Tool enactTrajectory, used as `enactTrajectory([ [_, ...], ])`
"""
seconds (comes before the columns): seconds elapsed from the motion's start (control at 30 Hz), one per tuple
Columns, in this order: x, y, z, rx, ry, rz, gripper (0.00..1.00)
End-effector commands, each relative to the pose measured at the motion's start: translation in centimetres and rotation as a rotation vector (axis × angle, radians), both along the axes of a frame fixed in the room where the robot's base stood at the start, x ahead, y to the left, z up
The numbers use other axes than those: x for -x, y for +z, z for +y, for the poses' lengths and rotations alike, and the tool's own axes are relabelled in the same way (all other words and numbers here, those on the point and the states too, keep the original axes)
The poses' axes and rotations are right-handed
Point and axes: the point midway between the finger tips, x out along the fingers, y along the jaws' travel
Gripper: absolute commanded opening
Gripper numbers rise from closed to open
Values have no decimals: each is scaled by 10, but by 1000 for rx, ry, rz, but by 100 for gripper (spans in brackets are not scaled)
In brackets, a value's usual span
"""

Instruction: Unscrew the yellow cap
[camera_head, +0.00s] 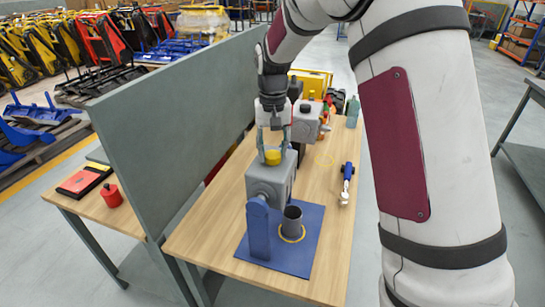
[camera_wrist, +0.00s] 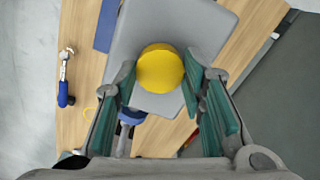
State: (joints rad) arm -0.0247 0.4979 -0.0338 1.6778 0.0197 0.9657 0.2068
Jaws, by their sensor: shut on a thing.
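The yellow cap (camera_head: 273,157) sits on top of a grey block-shaped container (camera_head: 268,182) on the wooden table. In the wrist view the round cap (camera_wrist: 160,70) lies between the two green-padded fingers. My gripper (camera_head: 272,151) points down from above and is shut on the cap, with a finger on each side. The grey container (camera_wrist: 215,25) shows below the cap in the wrist view. Its lower part stands behind a blue upright bracket (camera_head: 259,228). The thread under the cap is hidden.
A blue-handled tool (camera_head: 347,178) lies to the right. A grey partition (camera_head: 180,120) stands close on the left. Other grey and red objects stand behind.

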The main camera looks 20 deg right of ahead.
Motion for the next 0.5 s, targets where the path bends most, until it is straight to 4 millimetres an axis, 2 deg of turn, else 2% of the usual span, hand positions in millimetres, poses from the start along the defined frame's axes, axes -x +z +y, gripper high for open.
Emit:
enactTrajectory([
  [0.2,1,-1,0,-1,304,2,14],
  [0.3,1,-1,-1,0,402,2,14],
  [0.5,1,-1,0,0,450,2,14],
])
